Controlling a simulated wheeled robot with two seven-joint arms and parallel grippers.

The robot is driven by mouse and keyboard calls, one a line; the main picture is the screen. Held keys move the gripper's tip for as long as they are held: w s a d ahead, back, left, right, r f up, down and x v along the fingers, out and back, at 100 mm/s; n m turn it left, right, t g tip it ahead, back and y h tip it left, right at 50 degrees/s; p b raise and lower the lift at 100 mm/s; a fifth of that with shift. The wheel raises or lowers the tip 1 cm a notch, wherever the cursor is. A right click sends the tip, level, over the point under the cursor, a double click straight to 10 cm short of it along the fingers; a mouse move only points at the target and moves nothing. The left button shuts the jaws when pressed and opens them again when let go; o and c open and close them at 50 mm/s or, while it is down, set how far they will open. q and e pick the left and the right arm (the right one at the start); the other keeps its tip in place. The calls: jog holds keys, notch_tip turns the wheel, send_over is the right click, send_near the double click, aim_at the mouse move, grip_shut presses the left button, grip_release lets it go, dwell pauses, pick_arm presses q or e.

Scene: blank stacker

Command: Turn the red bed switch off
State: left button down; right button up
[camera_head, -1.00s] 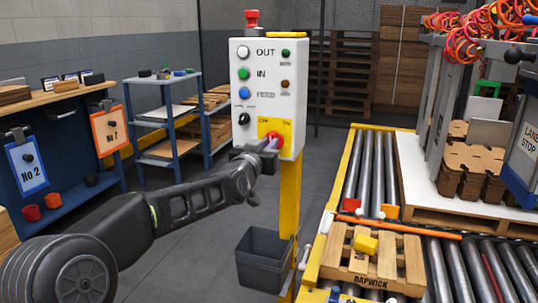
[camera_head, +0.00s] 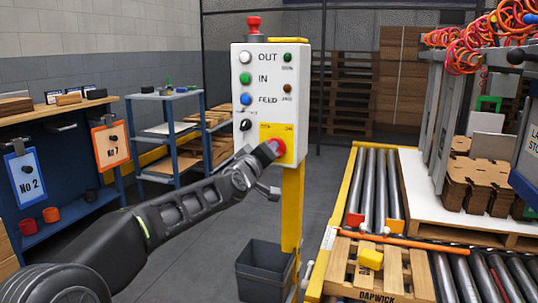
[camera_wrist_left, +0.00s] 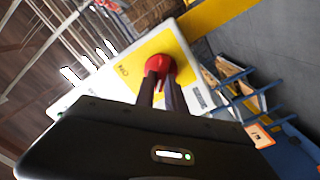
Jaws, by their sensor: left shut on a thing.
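The red bed switch (camera_head: 277,147) sits on a yellow plate (camera_head: 286,131) low on the white control box (camera_head: 269,104). In the left wrist view the red switch (camera_wrist_left: 160,68) is a round knob in front of the yellow plate. My left gripper (camera_head: 268,150) is at the switch, and its two fingers (camera_wrist_left: 160,82) are shut on the knob. Part of the knob is hidden by the fingers, and its on or off position cannot be read. My right gripper is not in view.
The box stands on a yellow post (camera_head: 291,210) beside a grey bin (camera_head: 264,270). A roller conveyor (camera_head: 378,185) with a wooden pallet (camera_head: 338,268) lies to the right. Blue shelves (camera_head: 171,145) stand behind my left arm. A red button (camera_head: 253,23) tops the box.

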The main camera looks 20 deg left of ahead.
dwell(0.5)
pick_arm(q)
jog(key=c, duration=1.4)
grip_release()
jog(key=shift+s, duration=0.1)
jog(key=s, duration=0.7)
jog(key=shift+s+b, duration=0.3)
jog(key=shift+b, duration=0.05)
